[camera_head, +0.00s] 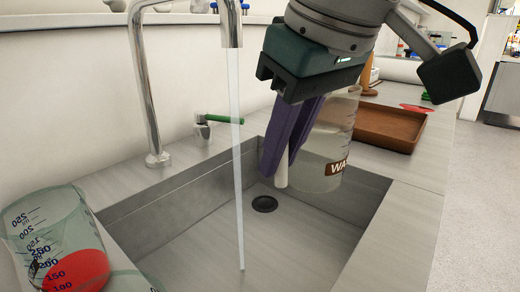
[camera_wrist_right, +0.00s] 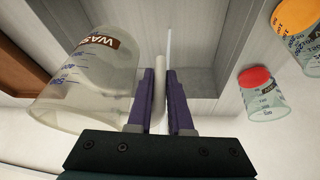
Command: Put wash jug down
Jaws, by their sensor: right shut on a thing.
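The wash jug (camera_head: 325,150) is a clear, cloudy container with a brown label, held over the right part of the sink (camera_head: 150,215). My right gripper (camera_head: 275,168) has its purple fingers shut on the jug's pale handle. In the right wrist view the jug (camera_wrist_right: 85,85) is left of the fingers, and the handle (camera_wrist_right: 159,85) is between them. The jug seems clear of the sink floor, but its exact height is hard to judge. My left gripper is not in view.
Water (camera_head: 237,160) runs from the tap (camera_head: 231,25) into the sink, left of the jug. A graduated beaker with red in it (camera_head: 50,245) stands at the lower left. A brown tray (camera_head: 390,126) lies on the counter behind the jug. The right-hand counter strip (camera_head: 400,225) is clear.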

